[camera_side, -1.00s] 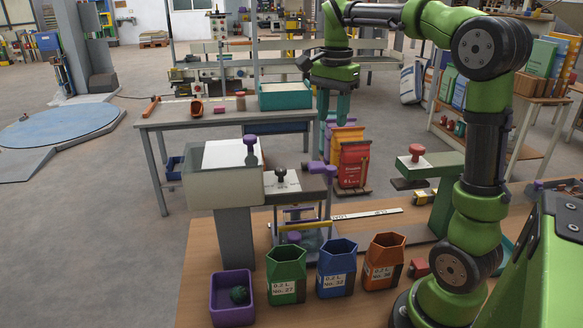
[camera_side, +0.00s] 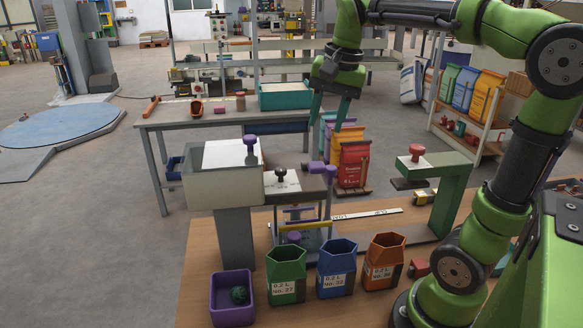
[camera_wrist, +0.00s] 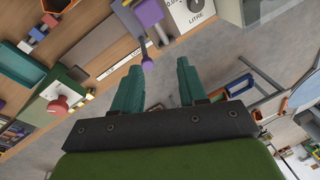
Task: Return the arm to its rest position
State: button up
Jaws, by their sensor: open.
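My gripper (camera_side: 330,108) hangs from my green arm in the upper middle of the side view, above and behind the sack filler. Its two teal fingers are apart with nothing between them. In the wrist view the gripper (camera_wrist: 160,85) is also open, with grey floor and the bench edge beyond the fingertips. My arm is bent, its elbow at the upper right of the side view. No rest position is marked in the frames.
The sack filler (camera_side: 222,188) with purple knobs stands on the wooden bench (camera_side: 200,265). Green (camera_side: 286,276), blue (camera_side: 337,270) and orange (camera_side: 384,262) containers and a purple bin (camera_side: 232,298) stand in front. A green press (camera_side: 440,195) is at right.

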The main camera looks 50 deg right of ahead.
jog(key=s+a+f+n+t+y, duration=0.1)
jog(key=s+a+f+n+t, duration=0.1)
jog(key=s+a+f+n, duration=0.1)
jog(key=s+a+f+n+t+y, duration=0.1)
jog(key=s+a+f+n, duration=0.3)
jog(key=a, duration=0.4)
jog(key=shift+a+f+n+t, duration=0.15)
jog(key=shift+f+n+t, duration=0.5)
jog(key=shift+n+t, duration=0.3)
